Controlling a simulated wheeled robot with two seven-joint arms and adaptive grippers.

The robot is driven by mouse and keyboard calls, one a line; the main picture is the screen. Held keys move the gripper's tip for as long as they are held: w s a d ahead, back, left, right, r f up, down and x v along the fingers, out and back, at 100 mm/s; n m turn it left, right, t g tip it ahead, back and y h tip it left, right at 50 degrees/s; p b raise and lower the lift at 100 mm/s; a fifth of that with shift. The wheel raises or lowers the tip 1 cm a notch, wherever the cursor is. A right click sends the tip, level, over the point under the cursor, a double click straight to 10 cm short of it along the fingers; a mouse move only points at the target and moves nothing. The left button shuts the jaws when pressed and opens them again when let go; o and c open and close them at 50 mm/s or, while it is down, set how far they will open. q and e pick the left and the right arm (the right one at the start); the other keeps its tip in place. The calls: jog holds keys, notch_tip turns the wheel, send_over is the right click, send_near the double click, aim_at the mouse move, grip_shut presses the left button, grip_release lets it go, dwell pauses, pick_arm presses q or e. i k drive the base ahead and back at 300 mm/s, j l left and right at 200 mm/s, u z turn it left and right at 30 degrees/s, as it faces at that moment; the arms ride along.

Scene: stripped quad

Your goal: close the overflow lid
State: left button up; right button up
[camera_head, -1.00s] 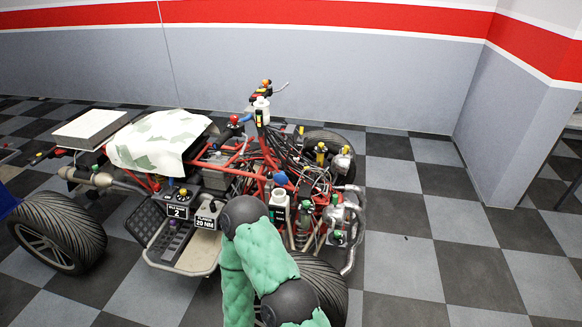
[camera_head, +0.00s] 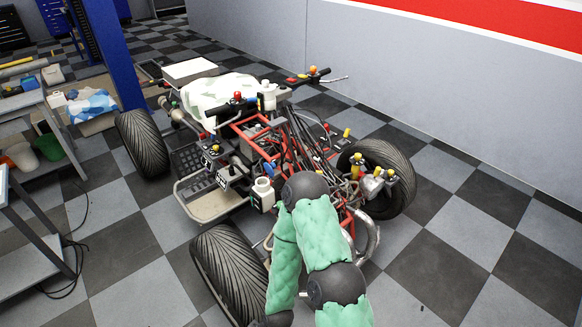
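The stripped quad (camera_head: 236,133) stands on the checkered floor with its red frame bare. A white bottle (camera_head: 263,194) with a wide neck sits on its near side, close to my arm. A second white container (camera_head: 268,98) stands higher, near the handlebar. I cannot tell which of these is the overflow, or make out its lid and whether it is open. One arm of mine, with green padding and black joints, reaches up from the bottom right in front of the quad. Its gripper is hidden, and no other gripper shows.
A large tyre (camera_head: 226,272) is at the near side and another (camera_head: 384,178) at the right. A blue post (camera_head: 112,55) stands at the upper left. Shelving with bins (camera_head: 48,147) is at the left edge. Floor at the right is clear.

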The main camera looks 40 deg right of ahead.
aim_at(268, 169)
jog(key=l+u, duration=0.1)
jog(key=l, duration=0.35)
jog(key=k+l, duration=0.15)
jog(key=l, duration=0.25)
jog(key=k+l+u, duration=0.15)
jog(key=l, duration=0.25)
jog(key=l+u, duration=0.1)
jog(key=l, duration=0.35)
jog(key=k+l+u, duration=0.1)
jog(key=l, duration=0.3)
jog(key=k+l, duration=0.2)
jog(key=l, duration=0.2)
jog(key=k+l+u, duration=0.15)
jog(key=l, duration=0.2)
jog(key=l+u, duration=0.1)
jog(key=l, duration=1.3)
jog(key=k, duration=0.05)
